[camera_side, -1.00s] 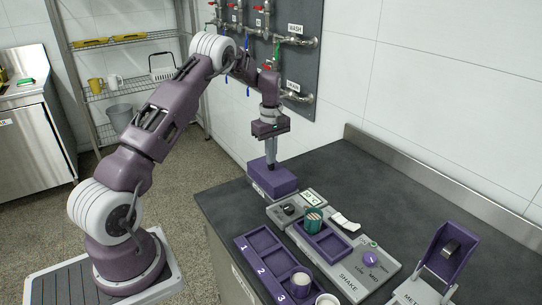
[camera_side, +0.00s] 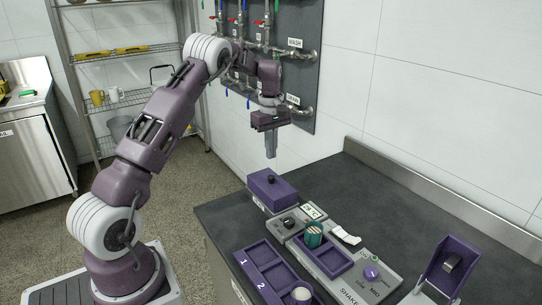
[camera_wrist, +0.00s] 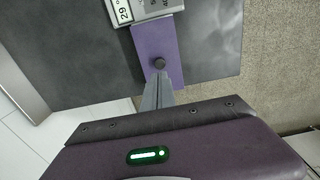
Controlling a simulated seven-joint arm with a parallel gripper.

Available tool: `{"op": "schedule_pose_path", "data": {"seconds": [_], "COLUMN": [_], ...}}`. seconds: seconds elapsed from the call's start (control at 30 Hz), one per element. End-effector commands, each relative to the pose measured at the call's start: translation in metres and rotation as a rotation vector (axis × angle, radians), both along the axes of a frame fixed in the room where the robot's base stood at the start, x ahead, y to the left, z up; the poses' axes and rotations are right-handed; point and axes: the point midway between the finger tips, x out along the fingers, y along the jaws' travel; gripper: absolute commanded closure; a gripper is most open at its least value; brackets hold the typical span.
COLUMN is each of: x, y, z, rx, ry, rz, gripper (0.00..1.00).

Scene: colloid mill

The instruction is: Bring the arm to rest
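My gripper (camera_side: 271,154) hangs over the counter, above and apart from a purple box with a dark knob (camera_side: 271,190). Its grey fingers point down and look closed together, with nothing visible between them. In the wrist view, the fingers (camera_wrist: 160,76) appear as one narrow grey wedge. The purple box (camera_wrist: 152,40) and its round dark knob (camera_wrist: 160,63) lie beyond the tips. My arm is bent at the elbow and reaches over from the left.
On the counter (camera_side: 400,205) stand a shaker unit (camera_side: 371,281) with a teal cup (camera_side: 313,235), a numbered purple tray (camera_side: 262,259) with a white cup (camera_side: 301,294), and a purple upright holder (camera_side: 450,262). Pipes with red valves (camera_side: 260,22) line the wall panel behind.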

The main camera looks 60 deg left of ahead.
Motion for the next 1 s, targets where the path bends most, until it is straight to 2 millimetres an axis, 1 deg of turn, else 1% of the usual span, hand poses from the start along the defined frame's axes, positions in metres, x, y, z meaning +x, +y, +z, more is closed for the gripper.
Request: {"op": "schedule_pose_path", "data": {"seconds": [0.27, 0.3, 0.33, 0.37, 0.43, 0.47, 0.5, 0.57, 0.6, 0.67, 0.7, 0.77, 0.8, 0.9, 1.0], "x": [0.000, 0.000, -0.001, -0.002, -0.009, -0.016, -0.029, -0.056, -0.077, -0.113, -0.140, -0.181, -0.206, -0.260, -0.293], "y": [0.000, -0.003, -0.007, -0.014, -0.042, -0.059, -0.084, -0.123, -0.148, -0.182, -0.203, -0.230, -0.244, -0.266, -0.275], "z": [0.002, 0.005, 0.011, 0.022, 0.059, 0.079, 0.106, 0.140, 0.158, 0.178, 0.187, 0.193, 0.192, 0.180, 0.165], "rx": [0.000, 0.000, 0.001, 0.003, 0.010, 0.015, 0.027, 0.047, 0.064, 0.099, 0.124, 0.172, 0.206, 0.289, 0.352], "ry": [0.000, -0.004, -0.010, -0.023, -0.066, -0.089, -0.123, -0.171, -0.201, -0.245, -0.272, -0.308, -0.329, -0.364, -0.379], "rz": [-0.001, -0.009, -0.023, -0.048, -0.153, -0.215, -0.314, -0.473, -0.580, -0.744, -0.853, -1.016, -1.118, -1.330, -1.469], "gripper": [1.00, 1.00, 1.00, 1.00, 1.00, 1.00, 1.00, 1.00, 1.00, 1.00, 1.00, 1.00, 1.00, 1.00, 1.00]}}
